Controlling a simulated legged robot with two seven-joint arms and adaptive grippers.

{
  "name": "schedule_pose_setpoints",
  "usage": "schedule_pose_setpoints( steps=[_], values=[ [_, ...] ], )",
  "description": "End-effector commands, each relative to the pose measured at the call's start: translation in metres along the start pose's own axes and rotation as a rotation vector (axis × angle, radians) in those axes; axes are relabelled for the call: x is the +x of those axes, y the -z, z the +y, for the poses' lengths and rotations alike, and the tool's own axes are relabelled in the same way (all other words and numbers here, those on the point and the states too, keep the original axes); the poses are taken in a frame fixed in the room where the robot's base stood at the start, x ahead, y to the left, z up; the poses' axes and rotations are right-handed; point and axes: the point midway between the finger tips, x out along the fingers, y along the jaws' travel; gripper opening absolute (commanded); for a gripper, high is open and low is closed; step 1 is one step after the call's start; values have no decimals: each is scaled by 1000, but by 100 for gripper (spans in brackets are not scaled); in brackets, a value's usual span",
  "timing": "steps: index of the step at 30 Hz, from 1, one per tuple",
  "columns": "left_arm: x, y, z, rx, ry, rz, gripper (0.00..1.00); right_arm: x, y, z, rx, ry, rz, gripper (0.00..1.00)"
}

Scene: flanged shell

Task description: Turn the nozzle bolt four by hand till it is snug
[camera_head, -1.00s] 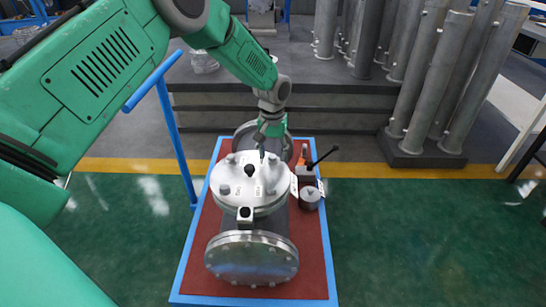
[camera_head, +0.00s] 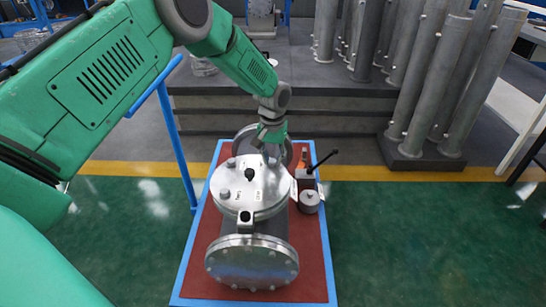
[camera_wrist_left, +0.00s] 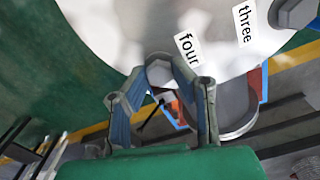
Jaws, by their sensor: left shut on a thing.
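The flanged shell stands on a red-topped cart, with a round silver lid (camera_head: 235,200) on top. In the left wrist view, the lid's pale surface (camera_wrist_left: 120,20) carries printed labels "four" and "three". My left gripper (camera_head: 271,150) reaches down to the lid's far right edge. In the left wrist view, my left gripper (camera_wrist_left: 164,68) is shut on the grey bolt head (camera_wrist_left: 159,73) beside the label "four". The fingers cover part of this bolt. Another bolt (camera_wrist_left: 292,14) sits by "three". In the head view the gripper hides bolt four. My right gripper is not in view.
The cart (camera_head: 313,270) has a blue rim and a blue handle (camera_head: 178,145) at left. A black lever (camera_head: 322,160) and a small grey part (camera_head: 309,201) are right of the shell. Tall grey pipes (camera_head: 435,85) stand behind. The green floor is clear.

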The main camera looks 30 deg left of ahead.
Motion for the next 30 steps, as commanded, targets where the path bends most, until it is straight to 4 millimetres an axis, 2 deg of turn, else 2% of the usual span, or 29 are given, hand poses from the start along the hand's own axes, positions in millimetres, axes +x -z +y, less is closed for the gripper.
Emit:
schedule_pose_setpoints(
  steps=[12, 21, 30],
  values=[
    [-2, 0, -1, 345, 2, -1, 0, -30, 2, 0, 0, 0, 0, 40],
    [-2, 0, -1, 589, 2, 0, 0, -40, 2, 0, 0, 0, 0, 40],
    [-2, 1, -2, 742, 2, 2, 0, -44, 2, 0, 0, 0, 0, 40]
  ],
)
